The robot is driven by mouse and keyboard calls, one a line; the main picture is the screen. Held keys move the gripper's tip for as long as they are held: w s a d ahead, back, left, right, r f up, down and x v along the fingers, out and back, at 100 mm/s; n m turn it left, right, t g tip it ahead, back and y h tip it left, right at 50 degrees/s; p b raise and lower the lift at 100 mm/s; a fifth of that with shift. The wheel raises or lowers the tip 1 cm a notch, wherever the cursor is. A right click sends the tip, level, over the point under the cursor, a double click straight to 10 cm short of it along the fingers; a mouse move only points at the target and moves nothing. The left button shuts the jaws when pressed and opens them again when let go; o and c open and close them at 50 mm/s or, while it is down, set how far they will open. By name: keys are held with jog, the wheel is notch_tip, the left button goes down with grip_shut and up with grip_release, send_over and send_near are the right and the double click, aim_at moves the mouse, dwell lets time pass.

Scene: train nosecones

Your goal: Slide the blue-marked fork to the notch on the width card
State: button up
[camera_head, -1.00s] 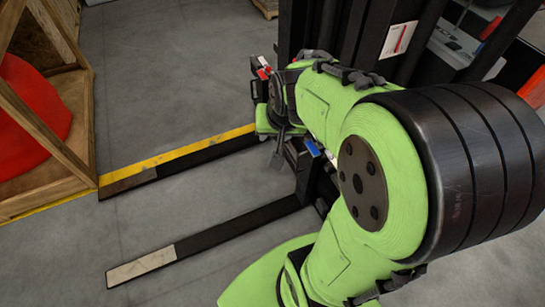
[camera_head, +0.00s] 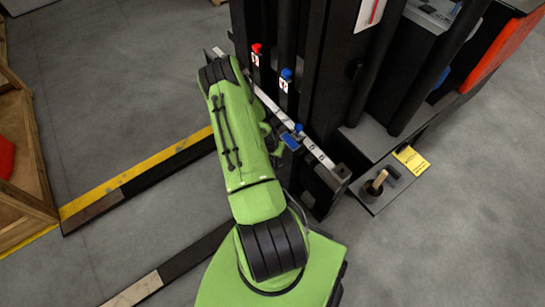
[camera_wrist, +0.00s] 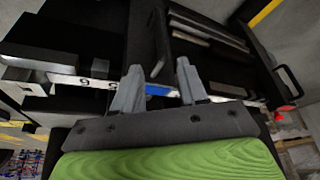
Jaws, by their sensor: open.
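The nearer fork (camera_head: 198,252) lies low with a pale tip, partly hidden by my arm; it seems to be the blue-marked one. A blue knob (camera_head: 287,74) stands on the carriage, and a blue piece (camera_head: 291,141) sits at the numbered scale bar (camera_head: 318,153). In the wrist view, my gripper (camera_wrist: 159,90) is open, its two grey fingers either side of a blue patch (camera_wrist: 158,89) by the scale; contact cannot be told. My arm hides the gripper in the head view. A white card with a red line (camera_head: 370,12) is on the mast; I cannot tell whether it is the width card.
The other fork (camera_head: 140,182) lies farther left beside a yellow floor line. A red knob (camera_head: 256,49) stands left of the blue one. A yellow card (camera_head: 410,158) and a wooden-handled tool (camera_head: 377,183) are on the right ledge. A wooden crate (camera_head: 20,165) stands at left. Right floor is clear.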

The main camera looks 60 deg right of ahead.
jog(key=b+x, duration=0.3)
jog(key=x, duration=0.8)
jog(key=shift+f, duration=0.25)
jog(key=shift+c, duration=0.3)
grip_shut()
